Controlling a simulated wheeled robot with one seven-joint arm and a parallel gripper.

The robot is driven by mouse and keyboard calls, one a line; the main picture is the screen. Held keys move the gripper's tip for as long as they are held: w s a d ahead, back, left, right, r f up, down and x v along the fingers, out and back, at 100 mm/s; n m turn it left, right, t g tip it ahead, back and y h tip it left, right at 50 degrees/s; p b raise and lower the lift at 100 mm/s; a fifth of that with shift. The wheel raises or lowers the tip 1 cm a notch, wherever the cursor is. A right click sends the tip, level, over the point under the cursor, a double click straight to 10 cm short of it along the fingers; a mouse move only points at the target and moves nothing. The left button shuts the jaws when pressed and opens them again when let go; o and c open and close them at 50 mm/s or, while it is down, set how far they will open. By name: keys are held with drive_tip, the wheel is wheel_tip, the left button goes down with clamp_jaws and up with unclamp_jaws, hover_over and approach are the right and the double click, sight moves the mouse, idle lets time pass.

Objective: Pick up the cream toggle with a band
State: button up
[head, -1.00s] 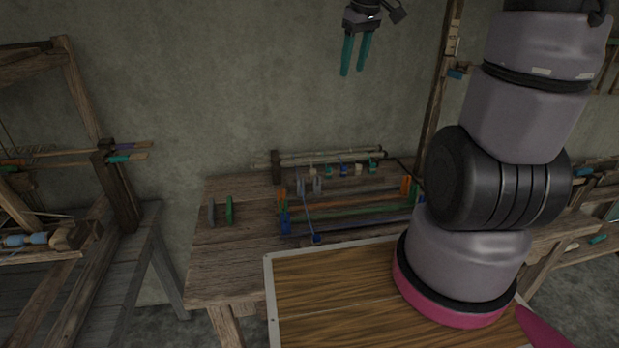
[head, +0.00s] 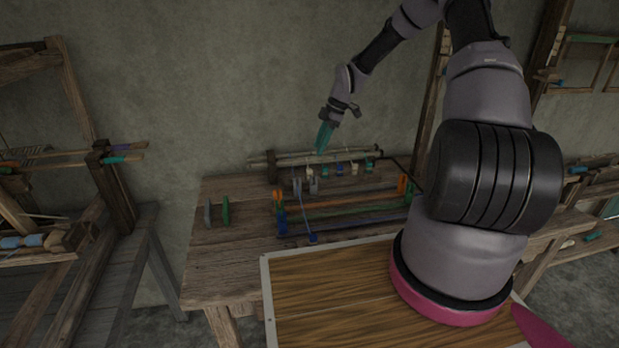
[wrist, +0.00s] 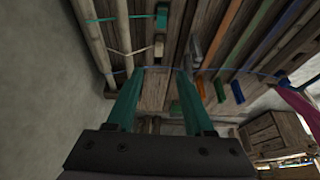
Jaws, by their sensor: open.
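A row of small toggles hangs by the rods at the back of the table. A cream toggle (head: 310,173) is at the row's left end, and another cream toggle (head: 354,168) is further right. A cream toggle (wrist: 159,46) with a pale cord beside it also shows in the wrist view, below a teal toggle (wrist: 161,16). I cannot make out a band on either cream toggle. My gripper (head: 320,150) is open and empty, above the rods near the row's left end. In the wrist view its teal fingers (wrist: 156,73) are spread, with the cream toggle beyond their tips.
Pale rods (head: 290,158) run along the table's back by the wall. Grey pegs (head: 313,186) stand just in front of the left cream toggle. Orange, green and blue bars (head: 345,211) lie further forward. A green peg (head: 226,211) stands at left.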

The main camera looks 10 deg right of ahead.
hover_over(309, 170)
drive_tip(key=d, duration=0.2)
wheel_tip(309, 170, down, 5)
drive_tip(key=shift+w+a, duration=0.1)
drive_tip(key=shift+d+x, duration=0.15)
drive_tip(key=shift+x, duration=1.2)
drive_tip(key=shift+d+x, duration=0.1)
drive_tip(key=shift+x, duration=1.25)
drive_tip(key=shift+w, duration=0.1)
clamp_jaws()
